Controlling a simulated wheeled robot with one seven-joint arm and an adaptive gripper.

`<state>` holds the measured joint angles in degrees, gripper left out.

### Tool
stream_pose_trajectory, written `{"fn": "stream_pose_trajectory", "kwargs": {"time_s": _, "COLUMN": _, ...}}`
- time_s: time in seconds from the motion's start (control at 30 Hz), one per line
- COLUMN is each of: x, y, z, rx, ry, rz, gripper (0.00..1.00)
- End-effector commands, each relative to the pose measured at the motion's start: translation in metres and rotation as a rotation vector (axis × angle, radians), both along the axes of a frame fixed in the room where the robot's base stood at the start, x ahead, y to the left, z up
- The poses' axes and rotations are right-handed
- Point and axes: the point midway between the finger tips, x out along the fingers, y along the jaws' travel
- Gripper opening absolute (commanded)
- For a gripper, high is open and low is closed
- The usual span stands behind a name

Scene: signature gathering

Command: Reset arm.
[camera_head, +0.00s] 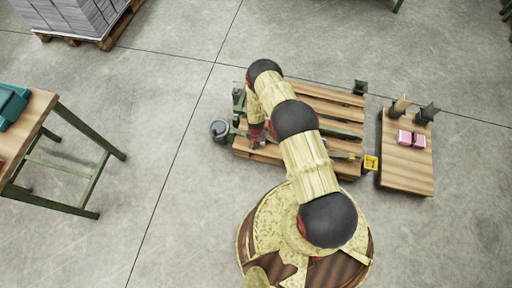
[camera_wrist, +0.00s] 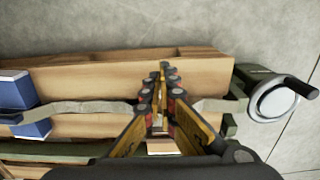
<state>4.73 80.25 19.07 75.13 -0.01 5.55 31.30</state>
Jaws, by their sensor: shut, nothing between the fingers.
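My gripper (camera_head: 257,143) hangs low over the left part of a slatted wooden pallet or low table (camera_head: 320,95) in the head view. In the wrist view the gripper's fingers (camera_wrist: 163,70) are together, with nothing seen between them, above the wooden boards (camera_wrist: 90,78). My arm covers the middle of the pallet in the head view.
A round grey part with a black handle (camera_wrist: 272,103) is right of the fingers, and blue blocks (camera_wrist: 14,90) are left. A yellow box (camera_head: 370,163) is at the pallet's right. A small table (camera_head: 405,175) carries pink items. A workbench (camera_head: 38,108) stands left; floor between is clear.

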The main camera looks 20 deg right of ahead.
Motion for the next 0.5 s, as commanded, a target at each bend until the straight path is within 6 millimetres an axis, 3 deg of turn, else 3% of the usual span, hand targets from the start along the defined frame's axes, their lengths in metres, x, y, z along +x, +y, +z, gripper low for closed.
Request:
{"fn": "stream_pose_trajectory", "kwargs": {"time_s": 0.4, "x": -0.001, "y": 0.000, "z": 0.006, "rx": 0.000, "ry": 0.002, "rz": 0.014, "gripper": 0.00}}
{"fn": "stream_pose_trajectory", "kwargs": {"time_s": 0.5, "x": -0.016, "y": 0.001, "z": 0.006, "rx": 0.007, "ry": 0.056, "rz": 0.070, "gripper": 0.00}}
